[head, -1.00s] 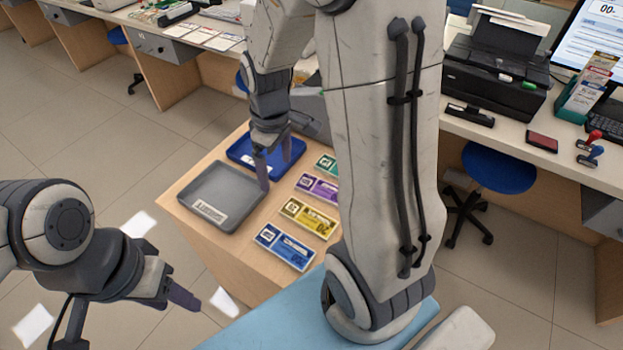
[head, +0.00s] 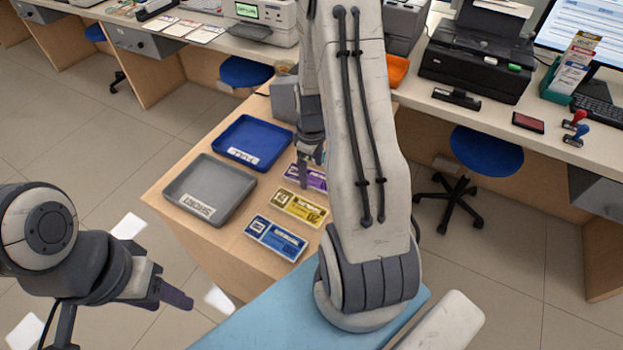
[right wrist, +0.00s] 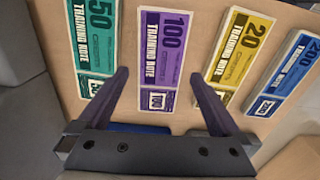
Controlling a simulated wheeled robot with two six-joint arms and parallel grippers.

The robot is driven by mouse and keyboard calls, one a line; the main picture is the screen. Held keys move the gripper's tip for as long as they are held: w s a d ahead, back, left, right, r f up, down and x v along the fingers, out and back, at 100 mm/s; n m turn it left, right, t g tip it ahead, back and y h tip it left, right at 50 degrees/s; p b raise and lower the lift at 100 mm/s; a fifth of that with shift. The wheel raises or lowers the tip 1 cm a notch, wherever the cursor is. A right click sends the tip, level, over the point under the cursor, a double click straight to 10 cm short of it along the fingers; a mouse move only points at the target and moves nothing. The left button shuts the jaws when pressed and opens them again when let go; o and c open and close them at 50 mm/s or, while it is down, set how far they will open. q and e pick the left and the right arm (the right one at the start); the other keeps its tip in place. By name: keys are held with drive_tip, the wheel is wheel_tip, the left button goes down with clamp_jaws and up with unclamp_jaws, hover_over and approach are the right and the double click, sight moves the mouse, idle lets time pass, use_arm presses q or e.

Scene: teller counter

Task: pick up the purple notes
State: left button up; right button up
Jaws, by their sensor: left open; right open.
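The purple notes (head: 309,177) lie flat on the wooden counter in the head view, partly hidden by my right arm. In the right wrist view the purple notes (right wrist: 162,62) are marked 100 and lie between the lines of my two fingers. My right gripper (head: 308,170) is open and empty above them; it also shows in the right wrist view (right wrist: 158,82). I cannot tell its exact height over the notes. My left gripper (head: 185,300) is at the lower left, away from the counter, with nothing seen in it.
Yellow notes (head: 299,206) and blue notes (head: 275,238) lie nearer me; green notes (right wrist: 93,45) lie on the other side of the purple ones. A grey tray (head: 180,193) and a blue tray (head: 232,135) stand to the left. A printer (head: 478,62) stands on the back counter.

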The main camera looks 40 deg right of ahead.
wheel_tip(320, 180, down, 2)
drive_tip(key=shift+f, duration=0.2)
drive_tip(key=c, duration=1.4)
drive_tip(key=shift+o, duration=0.2)
drive_tip(key=shift+r, duration=0.15)
